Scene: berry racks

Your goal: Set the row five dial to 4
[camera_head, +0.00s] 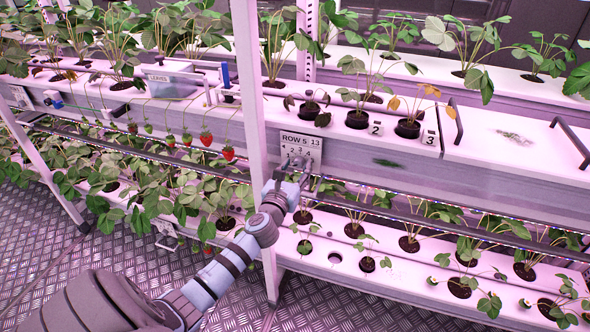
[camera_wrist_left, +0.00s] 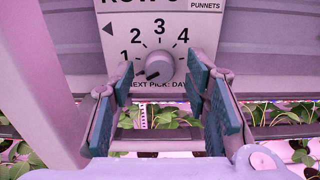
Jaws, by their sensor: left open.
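The row five dial (camera_wrist_left: 159,67) is a round grey knob on a white plate (camera_wrist_left: 203,22) with a numbered scale. Its dark mark points to the lower left, below the 1. The numbers 1, 2, 3 and 4 show around its top. In the head view the plate (camera_head: 312,144) reads "ROW 5" and hangs on the rack's front; my gripper hides the dial there. My left gripper (camera_head: 291,174) is in front of the plate. In the wrist view its open fingers (camera_wrist_left: 163,78) stand to either side of the knob, with gaps visible. My right gripper is out of view.
A white rack post (camera_head: 252,100) stands just left of the plate. Hanging strawberries (camera_head: 206,139) are left of the post. A lidded trough section with a dark handle (camera_head: 455,119) is to the right. Planted lower shelves (camera_head: 400,285) run beneath.

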